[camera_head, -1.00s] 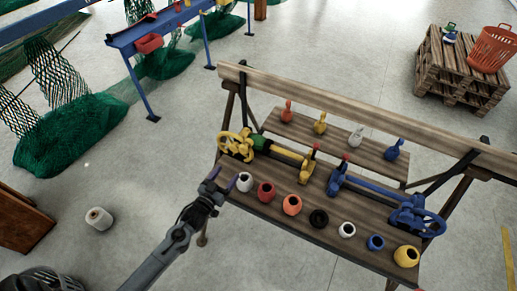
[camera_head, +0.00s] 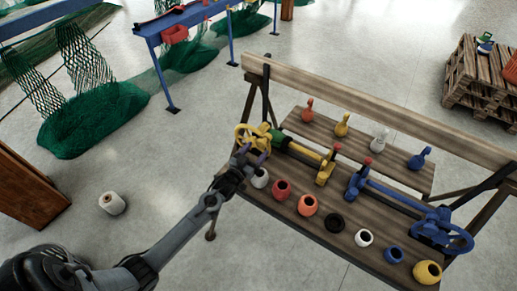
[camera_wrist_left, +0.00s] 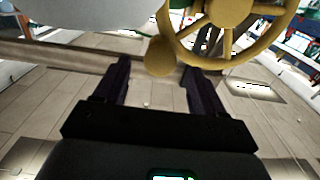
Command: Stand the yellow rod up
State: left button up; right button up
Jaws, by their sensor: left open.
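The yellow rod (camera_head: 304,152) lies along the bench, held at its right end by a yellow clamp (camera_head: 325,168) with a red knob. At its left end are a green sleeve (camera_head: 277,140) and a yellow handwheel (camera_head: 245,133). My left gripper (camera_head: 255,156) is open beside the handwheel, on its near side. In the left wrist view, the handwheel (camera_wrist_left: 230,61) is ahead, and its round knob (camera_wrist_left: 160,57) appears between my open fingers (camera_wrist_left: 156,72). I cannot tell whether they touch it. My right gripper is not in view.
A blue rod (camera_head: 395,195) with a blue handwheel (camera_head: 452,238) lies to the right on the wooden bench (camera_head: 290,213). Several coloured twine balls line the near edge, with a white one (camera_head: 260,178) close to my gripper. A low beam (camera_head: 385,112) runs behind.

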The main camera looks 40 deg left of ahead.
pick_arm(q)
jog(key=shift+w+a, duration=0.15)
jog(key=shift+w, duration=1.05)
grip_shut()
